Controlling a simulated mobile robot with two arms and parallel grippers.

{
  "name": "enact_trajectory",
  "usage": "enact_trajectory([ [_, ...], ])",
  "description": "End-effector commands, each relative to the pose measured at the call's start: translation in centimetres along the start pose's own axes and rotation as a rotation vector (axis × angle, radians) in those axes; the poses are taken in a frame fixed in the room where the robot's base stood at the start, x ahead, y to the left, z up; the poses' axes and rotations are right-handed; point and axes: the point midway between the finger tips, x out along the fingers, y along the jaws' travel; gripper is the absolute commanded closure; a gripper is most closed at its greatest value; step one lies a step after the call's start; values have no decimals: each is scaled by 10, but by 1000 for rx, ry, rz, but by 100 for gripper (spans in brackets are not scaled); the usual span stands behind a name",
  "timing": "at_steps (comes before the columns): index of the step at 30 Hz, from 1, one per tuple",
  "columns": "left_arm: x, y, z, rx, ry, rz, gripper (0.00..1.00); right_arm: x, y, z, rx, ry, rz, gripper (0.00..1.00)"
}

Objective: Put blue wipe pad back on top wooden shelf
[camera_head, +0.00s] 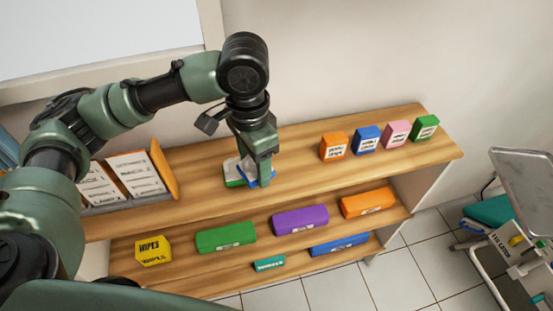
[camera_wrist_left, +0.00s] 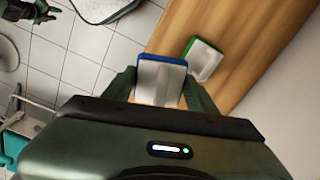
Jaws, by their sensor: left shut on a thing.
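The blue wipe pad (camera_wrist_left: 160,80), white-faced with a blue rim, is held between the two fingers of my left gripper (camera_wrist_left: 159,92) in the left wrist view. In the head view, my left gripper (camera_head: 262,181) points down over the top wooden shelf (camera_head: 300,165), and the blue wipe pad (camera_head: 248,171) is partly hidden behind its fingers. I cannot tell whether the pad touches the shelf. A green-rimmed pad (camera_wrist_left: 203,60) lies on the shelf beside it. What looks like my right gripper (camera_wrist_left: 28,11) shows at the top left of the left wrist view.
Small orange (camera_head: 333,147), blue, pink and green boxes stand at the shelf's right. An orange organiser with white cards (camera_head: 137,174) stands at the left. The lower shelf holds a yellow wipes box (camera_head: 153,251) and several coloured boxes. The top shelf's middle right is clear.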

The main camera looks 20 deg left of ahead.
Motion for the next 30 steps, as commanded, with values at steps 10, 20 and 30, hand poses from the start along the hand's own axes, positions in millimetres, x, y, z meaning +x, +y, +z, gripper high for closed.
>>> enact_trajectory([
  [10, -61, -21, -51, 872, 3, -3, 81, -25, 1, -6, -1, 8, 1, 64],
  [20, -112, -31, -86, 1625, 4, 7, 81, -41, 3, -8, -1, 8, 2, 64],
  [30, -114, -33, -95, 1899, 6, 21, 81, -45, 5, -8, -3, 8, 5, 64],
])
